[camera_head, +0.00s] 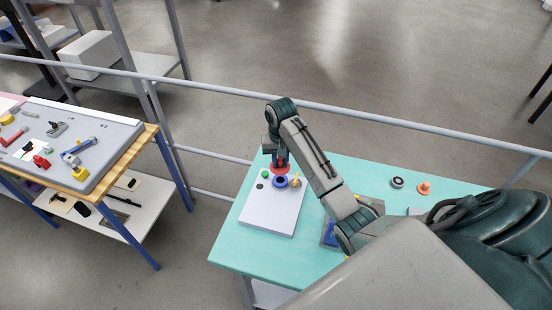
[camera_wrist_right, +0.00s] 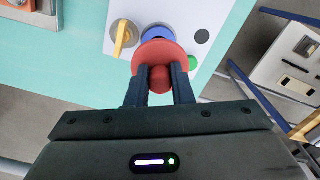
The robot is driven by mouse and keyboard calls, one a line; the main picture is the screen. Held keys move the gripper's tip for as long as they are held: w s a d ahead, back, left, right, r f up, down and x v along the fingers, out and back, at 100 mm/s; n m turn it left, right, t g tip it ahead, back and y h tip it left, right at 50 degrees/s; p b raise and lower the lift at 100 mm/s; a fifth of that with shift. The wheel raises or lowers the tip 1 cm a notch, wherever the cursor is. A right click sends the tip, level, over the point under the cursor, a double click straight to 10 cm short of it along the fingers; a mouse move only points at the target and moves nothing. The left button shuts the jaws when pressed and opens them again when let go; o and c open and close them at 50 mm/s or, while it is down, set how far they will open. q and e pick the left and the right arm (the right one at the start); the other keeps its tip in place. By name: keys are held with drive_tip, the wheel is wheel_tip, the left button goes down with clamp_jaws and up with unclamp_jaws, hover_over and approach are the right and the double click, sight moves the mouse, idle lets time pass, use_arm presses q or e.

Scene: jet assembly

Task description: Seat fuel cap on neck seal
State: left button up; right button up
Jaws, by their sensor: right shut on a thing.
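A red round cap (camera_wrist_right: 160,50) with a knob is in my right gripper (camera_wrist_right: 162,76); the fingers are shut on the knob. In the head view the right gripper (camera_head: 279,160) is over the far end of a white board, with the red cap (camera_head: 281,170) below it. In the wrist view the cap hides part of the blue ring (camera_wrist_right: 157,32). The gap between them cannot be judged. My left gripper is not in view.
The white board (camera_head: 267,214) lies on a teal table (camera_head: 230,241). A yellow lever (camera_wrist_right: 122,38), a green piece (camera_wrist_right: 192,62) and a black disc (camera_wrist_right: 202,36) are close to the ring. A dark ring (camera_head: 397,182) and orange piece (camera_head: 424,188) lie right. A railing runs behind.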

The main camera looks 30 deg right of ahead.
sight(281, 167)
drive_tip(key=shift+s+r, duration=0.1)
drive_tip(key=shift+s, duration=0.25)
drive_tip(key=shift+w+f, duration=0.15)
drive_tip(key=shift+f, duration=1.3)
drive_tip(key=shift+f+b, duration=0.45)
drive_tip(key=shift+f, duration=0.5)
drive_tip(key=shift+f+p, duration=0.45)
drive_tip(key=shift+f, duration=0.05)
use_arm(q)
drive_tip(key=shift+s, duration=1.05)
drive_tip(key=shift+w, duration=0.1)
use_arm(e)
drive_tip(key=shift+f, duration=0.35)
